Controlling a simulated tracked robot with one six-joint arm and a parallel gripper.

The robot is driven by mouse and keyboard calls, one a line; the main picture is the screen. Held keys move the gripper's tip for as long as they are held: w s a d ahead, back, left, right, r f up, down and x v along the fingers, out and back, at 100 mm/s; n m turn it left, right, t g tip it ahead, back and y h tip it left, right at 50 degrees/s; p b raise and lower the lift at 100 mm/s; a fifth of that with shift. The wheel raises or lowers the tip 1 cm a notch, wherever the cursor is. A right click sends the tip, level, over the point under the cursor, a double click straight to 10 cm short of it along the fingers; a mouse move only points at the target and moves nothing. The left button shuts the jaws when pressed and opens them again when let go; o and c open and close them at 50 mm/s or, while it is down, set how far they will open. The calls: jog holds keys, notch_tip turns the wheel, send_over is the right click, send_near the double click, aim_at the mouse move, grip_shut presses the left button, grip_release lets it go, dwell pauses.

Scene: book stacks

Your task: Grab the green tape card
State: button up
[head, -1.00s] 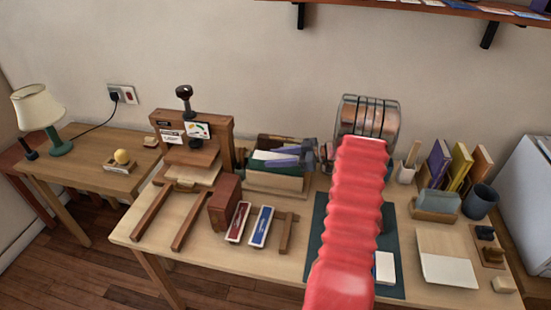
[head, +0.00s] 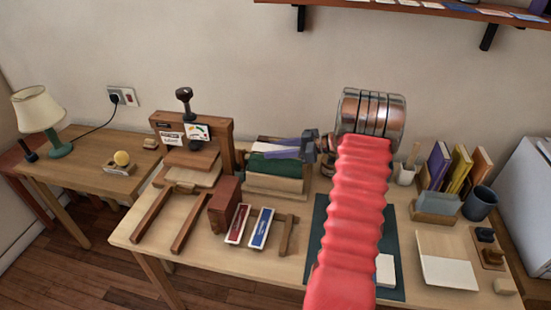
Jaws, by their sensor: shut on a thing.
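The green tape card (head: 275,168) shows as a dark green piece at the open wooden box (head: 274,186) in the middle of the table. My gripper (head: 268,142) reaches in from the right, its purple-grey fingers pointing left over the box. It is shut on the green tape card, which hangs below the fingers. Where the fingers meet the card is small and hard to see. A white piece (head: 277,153) shows between the fingers and the green.
A wooden press (head: 222,128) stands left of the box. A red-brown block (head: 224,205) and red and blue narrow trays (head: 261,228) lie in front. Upright books (head: 459,168) and a dark cup (head: 481,201) stand at right. My red arm hides part of the dark mat (head: 391,270).

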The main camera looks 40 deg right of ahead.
aim_at(275, 148)
notch_tip(275, 148, up, 6)
jog(key=shift+f, duration=0.25)
dwell(0.5)
